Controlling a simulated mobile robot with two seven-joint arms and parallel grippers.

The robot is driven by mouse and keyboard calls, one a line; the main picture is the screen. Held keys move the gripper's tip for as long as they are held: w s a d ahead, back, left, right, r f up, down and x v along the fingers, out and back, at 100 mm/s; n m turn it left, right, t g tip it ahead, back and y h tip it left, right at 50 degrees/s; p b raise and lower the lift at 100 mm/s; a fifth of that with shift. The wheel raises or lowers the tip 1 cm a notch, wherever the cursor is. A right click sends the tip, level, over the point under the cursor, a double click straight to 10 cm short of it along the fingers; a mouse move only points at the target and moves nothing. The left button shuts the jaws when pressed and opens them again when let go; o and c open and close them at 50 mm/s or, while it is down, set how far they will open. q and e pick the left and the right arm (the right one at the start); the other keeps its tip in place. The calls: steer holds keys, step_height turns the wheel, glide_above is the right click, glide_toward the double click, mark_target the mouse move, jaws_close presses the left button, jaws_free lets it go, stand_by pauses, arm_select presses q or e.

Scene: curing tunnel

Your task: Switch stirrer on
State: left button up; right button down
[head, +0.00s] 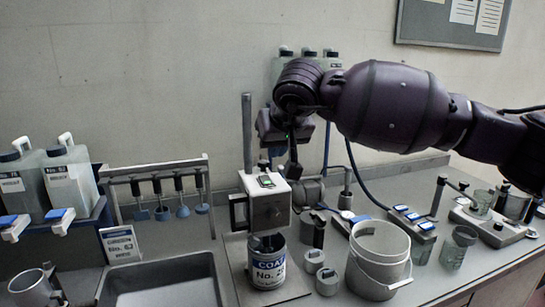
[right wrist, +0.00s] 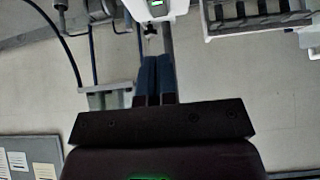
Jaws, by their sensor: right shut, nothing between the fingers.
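The stirrer (head: 268,205) is a pale box-shaped head on a metal post, with a small green-lit part (head: 265,181) on top. A can labelled COAT (head: 267,268) stands under it, with the lower end of the stirrer reaching in. My right gripper (head: 293,168) is shut and empty, pointing down just above the right rear of the stirrer's top. In the right wrist view the closed fingers (right wrist: 155,75) point toward the white stirrer head (right wrist: 165,14) and a small dark part on it. I cannot tell whether they touch. My left gripper is out of view.
A white bucket (head: 378,262) and small metal pots stand right of the can. A grey basin (head: 165,283) lies left, below a rack of hanging paddles (head: 160,195). Jugs (head: 70,180) stand far left. Blue-topped devices and beakers (head: 458,245) fill the right side.

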steer(key=shift+s+f+v, duration=0.15)
steer(key=shift+v, duration=0.7)
steer(key=shift+s+f+v, duration=0.1)
steer(key=shift+s+v, duration=0.05)
steer(key=shift+v, duration=0.75)
